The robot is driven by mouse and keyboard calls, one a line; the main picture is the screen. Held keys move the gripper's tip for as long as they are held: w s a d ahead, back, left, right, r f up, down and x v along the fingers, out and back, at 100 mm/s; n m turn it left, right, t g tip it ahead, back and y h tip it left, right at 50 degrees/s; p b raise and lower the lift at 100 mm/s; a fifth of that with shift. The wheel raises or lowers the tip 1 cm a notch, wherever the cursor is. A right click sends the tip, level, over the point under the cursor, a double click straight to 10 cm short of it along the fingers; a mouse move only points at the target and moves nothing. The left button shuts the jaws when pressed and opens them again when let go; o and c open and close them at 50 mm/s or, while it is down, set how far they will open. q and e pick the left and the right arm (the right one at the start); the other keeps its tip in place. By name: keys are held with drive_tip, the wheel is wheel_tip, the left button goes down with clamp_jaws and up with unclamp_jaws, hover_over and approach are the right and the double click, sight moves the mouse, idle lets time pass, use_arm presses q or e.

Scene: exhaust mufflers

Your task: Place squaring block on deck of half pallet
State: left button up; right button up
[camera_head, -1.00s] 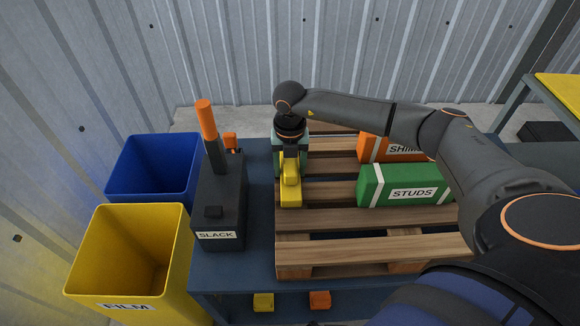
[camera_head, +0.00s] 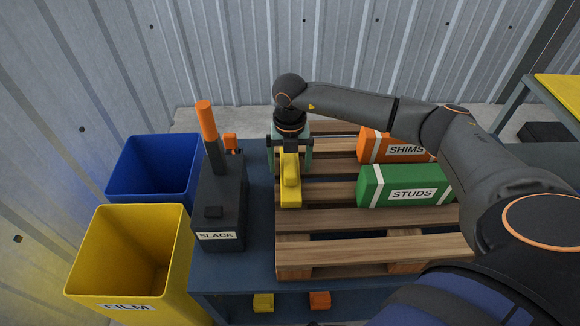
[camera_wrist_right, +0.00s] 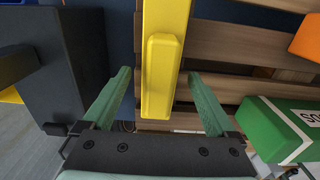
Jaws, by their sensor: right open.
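The yellow squaring block (camera_head: 291,183) lies on the deck of the half pallet (camera_head: 350,221), at its left edge and running across the slats. In the right wrist view the block (camera_wrist_right: 161,70) shows a raised narrower bar along its top. My right gripper (camera_head: 291,150) is above the far end of the block. Its green fingers (camera_wrist_right: 157,75) are open, one on each side of the block with a gap to both. The far end of the block is partly hidden by the gripper. My left gripper is not in view.
An orange SHIMS box (camera_head: 385,146) and a green STUDS box (camera_head: 405,185) stand on the pallet to the right. The dark SLACK unit (camera_head: 219,205) with an upright orange handle stands close left. Blue (camera_head: 153,167) and yellow FILM (camera_head: 130,255) bins are farther left. The front slats are clear.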

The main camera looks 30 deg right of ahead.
sight(290, 162)
wheel_tip(290, 162, up, 10)
drive_tip(key=shift+r, duration=0.15)
idle(0.4)
